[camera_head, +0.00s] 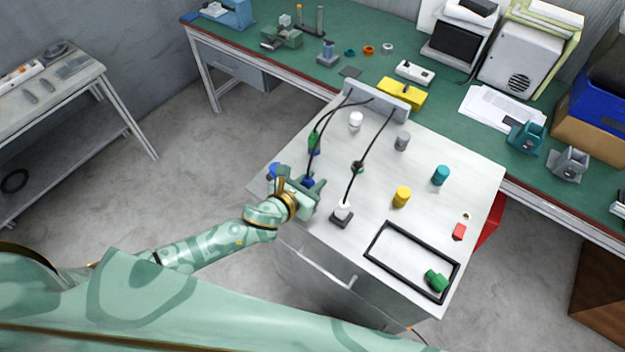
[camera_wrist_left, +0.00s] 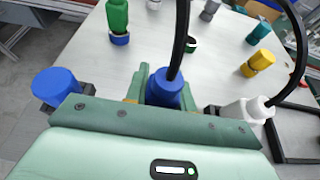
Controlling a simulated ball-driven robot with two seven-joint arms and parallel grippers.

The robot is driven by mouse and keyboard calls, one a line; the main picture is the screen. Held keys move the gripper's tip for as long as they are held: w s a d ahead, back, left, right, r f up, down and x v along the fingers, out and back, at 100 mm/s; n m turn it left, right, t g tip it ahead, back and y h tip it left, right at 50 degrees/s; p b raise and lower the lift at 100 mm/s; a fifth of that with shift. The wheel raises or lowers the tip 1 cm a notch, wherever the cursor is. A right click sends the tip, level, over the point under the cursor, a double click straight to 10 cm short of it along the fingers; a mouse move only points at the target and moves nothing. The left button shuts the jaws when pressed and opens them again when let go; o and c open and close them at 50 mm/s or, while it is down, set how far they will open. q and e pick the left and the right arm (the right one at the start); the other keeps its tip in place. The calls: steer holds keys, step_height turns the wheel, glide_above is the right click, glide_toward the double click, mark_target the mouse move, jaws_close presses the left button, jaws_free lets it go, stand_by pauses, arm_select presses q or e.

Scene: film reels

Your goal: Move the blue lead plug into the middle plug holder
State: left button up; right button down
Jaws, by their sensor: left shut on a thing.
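The blue lead plug (camera_head: 308,182) is between the fingers of my left gripper (camera_head: 312,188), near the left edge of the white bench top. In the left wrist view the shut fingers clasp the blue plug (camera_wrist_left: 163,92), and its black cable rises from its top. A white plug (camera_head: 343,208) stands in a dark square holder (camera_head: 341,219) to the gripper's right. A green plug (camera_head: 314,139) stands behind, with a blue ring (camera_wrist_left: 120,39) at its foot. A black, green-banded ring (camera_head: 357,167) lies further right. I cannot tell which is the middle holder; my gripper hides the surface below the plug.
A blue cylinder (camera_head: 273,170) is close to the gripper's left. Black cables (camera_head: 374,147) run to a grey upright panel (camera_head: 378,98). Yellow (camera_head: 402,197), teal (camera_head: 440,175) and grey (camera_head: 402,141) cylinders stand to the right. A black frame (camera_head: 391,272) lies at the front right.

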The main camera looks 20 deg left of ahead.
arm_select(q)
steer(key=shift+f+b, duration=0.55)
steer(key=shift+f, duration=0.05)
steer(key=o, duration=0.7)
steer(key=shift+p+v, duration=1.4)
steer(key=shift+v, duration=1.6)
steer(key=shift+p+v, duration=0.65)
steer(key=shift+v, duration=1.9)
